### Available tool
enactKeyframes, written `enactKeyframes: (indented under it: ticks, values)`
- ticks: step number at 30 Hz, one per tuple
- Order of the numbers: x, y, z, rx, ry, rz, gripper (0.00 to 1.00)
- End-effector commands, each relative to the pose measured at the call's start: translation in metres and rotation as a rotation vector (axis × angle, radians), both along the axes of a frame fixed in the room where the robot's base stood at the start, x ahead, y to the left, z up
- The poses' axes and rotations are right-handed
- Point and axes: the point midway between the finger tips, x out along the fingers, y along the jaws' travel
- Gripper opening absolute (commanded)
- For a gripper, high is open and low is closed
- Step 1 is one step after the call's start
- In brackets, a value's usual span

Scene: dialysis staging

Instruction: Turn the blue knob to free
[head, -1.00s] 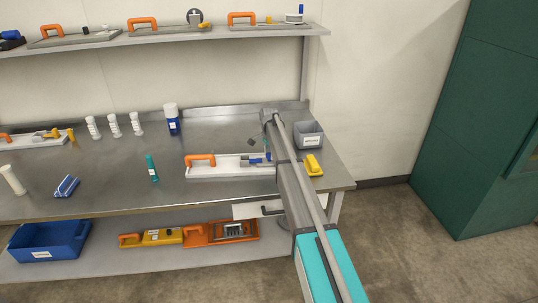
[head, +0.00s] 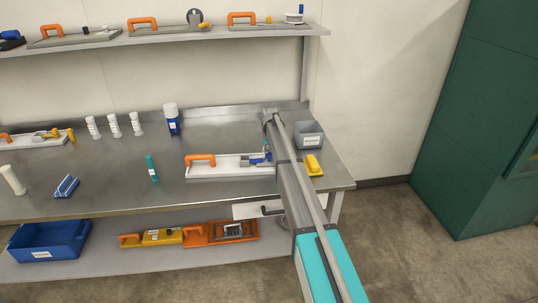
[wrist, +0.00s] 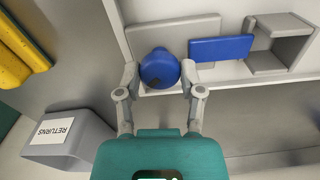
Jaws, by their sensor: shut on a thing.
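The blue knob (wrist: 160,66) is round with a dark mark on its near side, and sits on a pale panel. In the wrist view my gripper (wrist: 160,73) has one finger on each side of it, closed on it. A flat blue bar (wrist: 220,49) lies just right of the knob, beside a grey bracket (wrist: 283,42). In the head view the white board (head: 225,174) with an orange handle (head: 201,160) lies on the bench; small blue parts (head: 259,161) show at its right end. My arm hides much of that end and most of the gripper.
A grey bin (head: 310,140), labelled RETURNS in the wrist view (wrist: 66,143), stands right of my arm. A yellow block (head: 313,164) lies in front of it. A teal tube (head: 152,167) and a blue-and-white bottle (head: 171,119) stand farther left. Bare bench lies between them.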

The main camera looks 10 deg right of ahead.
Motion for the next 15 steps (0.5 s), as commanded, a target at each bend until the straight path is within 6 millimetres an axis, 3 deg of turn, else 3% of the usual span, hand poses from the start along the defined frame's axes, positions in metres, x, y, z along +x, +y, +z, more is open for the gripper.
enactKeyframes:
  ticks: [15]
  values:
    - [0.0002, 0.0003, 0.0, 0.0, 0.0, 0.489, 0.02]
